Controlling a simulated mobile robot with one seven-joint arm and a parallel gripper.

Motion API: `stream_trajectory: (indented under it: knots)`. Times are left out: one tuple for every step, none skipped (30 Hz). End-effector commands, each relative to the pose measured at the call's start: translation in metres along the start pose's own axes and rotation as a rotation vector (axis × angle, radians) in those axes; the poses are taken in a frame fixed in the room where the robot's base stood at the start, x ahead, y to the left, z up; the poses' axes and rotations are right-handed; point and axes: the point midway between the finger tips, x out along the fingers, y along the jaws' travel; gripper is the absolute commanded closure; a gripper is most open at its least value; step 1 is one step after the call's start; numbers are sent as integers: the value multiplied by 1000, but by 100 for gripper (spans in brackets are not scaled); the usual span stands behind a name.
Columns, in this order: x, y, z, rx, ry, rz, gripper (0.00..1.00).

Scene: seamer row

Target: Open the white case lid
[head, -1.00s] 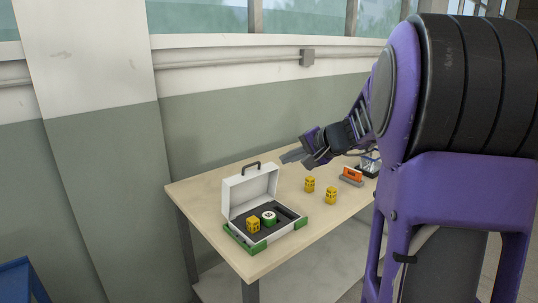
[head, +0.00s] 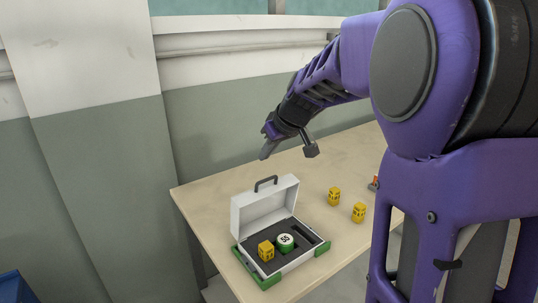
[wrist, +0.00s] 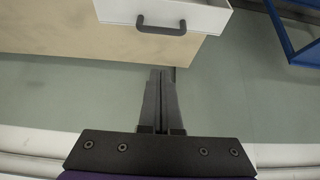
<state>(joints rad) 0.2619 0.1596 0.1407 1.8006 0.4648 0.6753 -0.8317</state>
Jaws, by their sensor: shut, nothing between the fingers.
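The white case (head: 301,264) stands on the table with its lid (head: 265,207) raised upright at the back. A dark handle (head: 265,183) sits on the lid's top edge. Inside, in dark foam, are a yellow block (head: 266,250) and a green-and-white round piece (head: 285,242). My gripper (head: 264,157) is shut and empty, above and behind the lid, apart from it. In the wrist view the shut fingers (wrist: 160,75) point toward the lid (wrist: 190,12) and its handle (wrist: 161,27), with a gap between.
Two yellow blocks (head: 334,196) (head: 358,212) stand on the table (head: 215,197) right of the case. An orange item (head: 375,182) is partly hidden by my arm. The wall runs behind the table. A blue frame (wrist: 290,40) shows in the wrist view.

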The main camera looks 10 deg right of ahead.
Motion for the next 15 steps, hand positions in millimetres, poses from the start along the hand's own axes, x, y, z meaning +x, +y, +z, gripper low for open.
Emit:
stream_trajectory:
  knots:
    - [11,-1,1,1,-4,-4,100]
    - [17,-1,1,2,-4,-4,100]
    - [26,-1,1,2,-4,-5,100]
    - [32,-1,1,2,-4,-5,100]
    - [39,-2,1,2,-4,-5,100]
    - [47,-1,1,2,-4,-5,100]
    - [53,-1,1,3,-4,-5,100]
    - [59,-1,1,3,-4,-5,100]
    - [66,-1,1,4,-4,-4,100]
    - [72,-1,1,4,-3,-5,100]
    - [77,-1,1,4,-4,-5,100]
    - [84,-1,1,4,-2,-4,100]
    - [78,0,4,6,0,0,100]
    - [73,0,9,6,1,1,100]
    - [69,1,14,7,1,1,100]
